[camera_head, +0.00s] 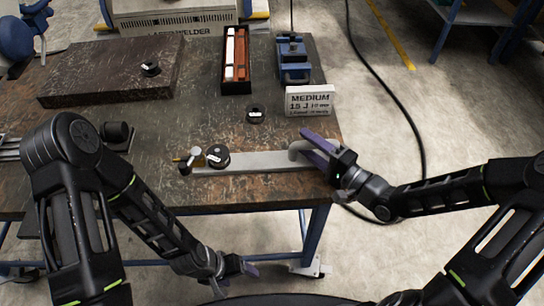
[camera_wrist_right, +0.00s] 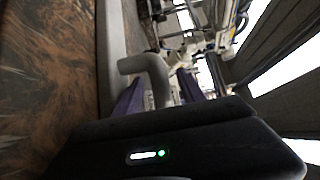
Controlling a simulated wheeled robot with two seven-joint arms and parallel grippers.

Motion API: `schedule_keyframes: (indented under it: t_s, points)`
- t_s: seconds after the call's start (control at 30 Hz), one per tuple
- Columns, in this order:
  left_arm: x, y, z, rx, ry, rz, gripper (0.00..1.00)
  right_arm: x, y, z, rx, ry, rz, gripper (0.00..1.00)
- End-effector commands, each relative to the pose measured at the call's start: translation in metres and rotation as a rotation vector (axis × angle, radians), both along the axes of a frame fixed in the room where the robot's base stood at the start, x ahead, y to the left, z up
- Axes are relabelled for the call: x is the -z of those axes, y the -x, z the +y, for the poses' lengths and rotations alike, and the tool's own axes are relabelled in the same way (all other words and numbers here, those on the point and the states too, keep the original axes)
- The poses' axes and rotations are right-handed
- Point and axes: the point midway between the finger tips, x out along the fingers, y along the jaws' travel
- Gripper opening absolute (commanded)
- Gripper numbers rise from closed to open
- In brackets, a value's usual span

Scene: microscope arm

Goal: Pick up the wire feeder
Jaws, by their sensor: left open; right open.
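A long grey metal bar (camera_head: 255,161) lies along the workbench's front edge, with a curved grey handle (camera_head: 298,149) at its right end. I cannot tell for sure which part is the wire feeder. My right gripper (camera_head: 312,147) is open at the curved handle. In the right wrist view, the handle (camera_wrist_right: 150,70) stands between the purple fingers; contact is unclear. My left gripper (camera_head: 246,268) is open and empty, low in front of the bench.
A black cable (camera_head: 395,95) lies on the floor at right.

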Motion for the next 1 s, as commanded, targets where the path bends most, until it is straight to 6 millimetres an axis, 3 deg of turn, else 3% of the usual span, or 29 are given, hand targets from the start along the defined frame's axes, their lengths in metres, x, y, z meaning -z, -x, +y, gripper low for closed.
schedule_keyframes:
  t_s: [0.57, 1.0]
  points:
    - [0.0001, 0.0001, -0.0001, 0.000, 0.000, 0.000, 0.73, 0.0002, -0.0005, 0.0002, 0.001, 0.001, 0.000, 0.47]
    - [0.0001, 0.0001, -0.0001, 0.000, 0.000, 0.000, 0.73, 0.0002, -0.0005, 0.0002, 0.001, 0.001, 0.000, 0.13]
